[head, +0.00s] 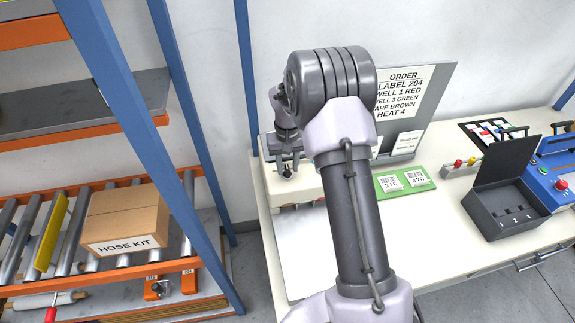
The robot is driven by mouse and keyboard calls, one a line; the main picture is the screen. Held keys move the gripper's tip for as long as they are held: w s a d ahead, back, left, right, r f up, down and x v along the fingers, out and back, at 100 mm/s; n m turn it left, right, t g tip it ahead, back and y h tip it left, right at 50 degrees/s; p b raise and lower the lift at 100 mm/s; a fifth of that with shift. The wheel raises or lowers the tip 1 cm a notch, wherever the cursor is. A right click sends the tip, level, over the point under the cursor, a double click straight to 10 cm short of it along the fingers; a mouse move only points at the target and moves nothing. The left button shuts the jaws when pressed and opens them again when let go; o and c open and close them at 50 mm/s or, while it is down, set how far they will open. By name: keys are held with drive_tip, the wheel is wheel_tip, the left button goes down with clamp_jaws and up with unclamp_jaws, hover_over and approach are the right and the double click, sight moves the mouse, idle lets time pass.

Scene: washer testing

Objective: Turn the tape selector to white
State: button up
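My arm rises through the middle of the head view and bends down to the left. My gripper (287,156) is low over a cream machine (305,187) at the left end of the table. Its fingers are small and partly hidden by my own wrist, so I cannot tell whether they are open or shut. A small dark knob-like part (288,173) shows at the fingertips on the machine's top. It may be the tape selector, but no label or setting is readable. I cannot tell whether the gripper touches it.
An order board (408,85) behind my arm reads partly "APE BROWN". An open dark box (505,212) and a blue device (555,172) stand further right. A blue-posted rack holds a hose kit box (125,218).

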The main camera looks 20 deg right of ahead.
sight(288, 169)
wheel_tip(288, 169, up, 18)
drive_tip(key=p, duration=0.3)
drive_tip(key=shift+f, duration=0.25)
drive_tip(key=shift+f, duration=0.1)
